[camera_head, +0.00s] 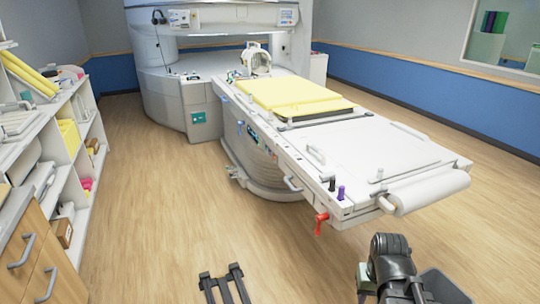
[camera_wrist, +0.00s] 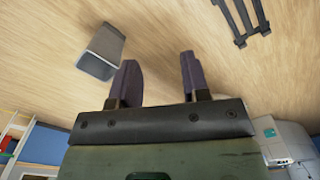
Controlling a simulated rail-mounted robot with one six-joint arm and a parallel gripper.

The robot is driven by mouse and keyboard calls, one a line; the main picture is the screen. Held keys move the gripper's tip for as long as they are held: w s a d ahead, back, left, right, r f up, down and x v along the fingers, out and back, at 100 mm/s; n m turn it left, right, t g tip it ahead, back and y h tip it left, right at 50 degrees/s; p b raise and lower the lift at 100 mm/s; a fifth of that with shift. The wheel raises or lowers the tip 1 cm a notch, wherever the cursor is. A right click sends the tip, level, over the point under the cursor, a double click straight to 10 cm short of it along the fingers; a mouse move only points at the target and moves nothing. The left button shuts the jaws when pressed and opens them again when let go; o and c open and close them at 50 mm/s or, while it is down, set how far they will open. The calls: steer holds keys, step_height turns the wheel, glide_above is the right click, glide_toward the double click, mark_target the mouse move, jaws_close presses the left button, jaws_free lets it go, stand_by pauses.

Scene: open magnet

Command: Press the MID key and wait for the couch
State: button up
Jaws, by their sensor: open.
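The white couch (camera_head: 375,150) reaches out from the open magnet (camera_head: 185,90) toward the front right in the head view. A yellow pad (camera_head: 295,92) lies on it, and a white ring-shaped coil (camera_head: 256,58) stands at its magnet end. A small dark panel (camera_head: 252,136) is on the couch's near side; I cannot read any key label, so I cannot tell which is the MID key. My gripper (camera_wrist: 157,66) is open and empty in the wrist view, its two dark fingers apart over the floor. It is away from the couch and magnet.
A grey bin (camera_wrist: 100,58) stands on the floor beyond my fingers. A black frame (camera_head: 226,286) lies on the floor at the front. A red lever (camera_head: 321,222) hangs from the couch's near corner. Shelves (camera_head: 62,145) line the left. The floor between shelves and couch is clear.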

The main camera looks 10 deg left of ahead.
jaws_close()
stand_by(1.6)
